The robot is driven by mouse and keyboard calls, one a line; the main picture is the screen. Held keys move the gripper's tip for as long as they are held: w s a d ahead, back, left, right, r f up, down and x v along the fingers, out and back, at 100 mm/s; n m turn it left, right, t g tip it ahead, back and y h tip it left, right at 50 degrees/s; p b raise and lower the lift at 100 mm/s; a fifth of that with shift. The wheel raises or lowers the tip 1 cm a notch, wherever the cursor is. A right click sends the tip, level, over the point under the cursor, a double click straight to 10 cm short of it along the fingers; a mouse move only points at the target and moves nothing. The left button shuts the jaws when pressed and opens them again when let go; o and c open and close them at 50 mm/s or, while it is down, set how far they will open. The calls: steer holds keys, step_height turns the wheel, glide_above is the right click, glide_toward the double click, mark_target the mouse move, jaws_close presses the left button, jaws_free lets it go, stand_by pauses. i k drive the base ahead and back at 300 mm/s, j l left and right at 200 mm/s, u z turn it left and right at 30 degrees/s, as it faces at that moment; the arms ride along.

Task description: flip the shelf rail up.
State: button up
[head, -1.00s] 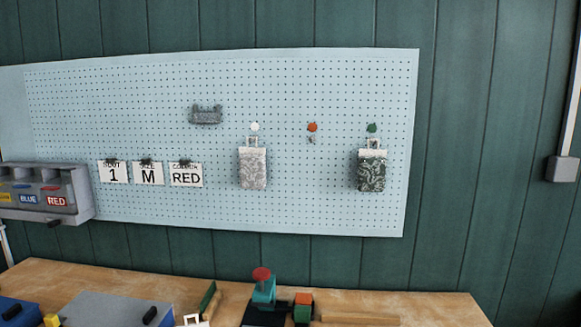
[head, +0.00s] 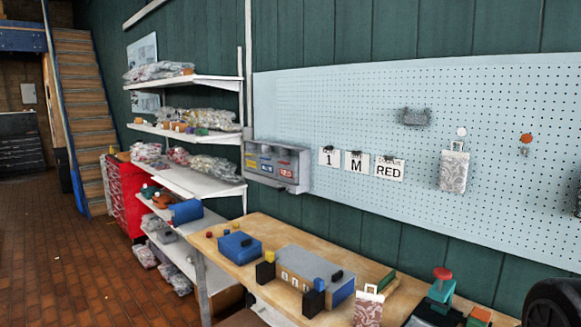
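A shelf unit with several white shelves stands against the green wall at left of centre in the head view. Its upper shelf (head: 212,81), second shelf (head: 222,138) and third shelf (head: 212,190) carry clear-wrapped bundles and small items. A pale upright post (head: 248,60) stands at the right end of the shelves. I cannot make out a separate shelf rail or tell whether one is up or down. My gripper is not in view; only a dark rounded shape shows in the lower right corner.
A wooden workbench (head: 226,253) in front holds a blue box (head: 239,247), a grey box (head: 300,262) and small blocks. A pale pegboard (head: 340,100) with cards and hanging bags fills the right. A grey labelled bin unit (head: 275,166) hangs beside it. Brick floor (head: 65,265) is open at left.

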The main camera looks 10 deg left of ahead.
mark_target(169, 186)
steer(key=u, duration=1.2)
steer(key=i+j+u, duration=0.3)
steer(key=i, duration=0.7)
steer(key=i+u, duration=0.3)
steer(key=i, duration=2.25)
steer(key=i+z, duration=0.15)
steer(key=i, duration=0.6)
steer(key=i+j+z, duration=0.2)
steer(key=i, duration=0.55)
steer(key=i+j+z, duration=0.3)
steer(key=i, duration=0.25)
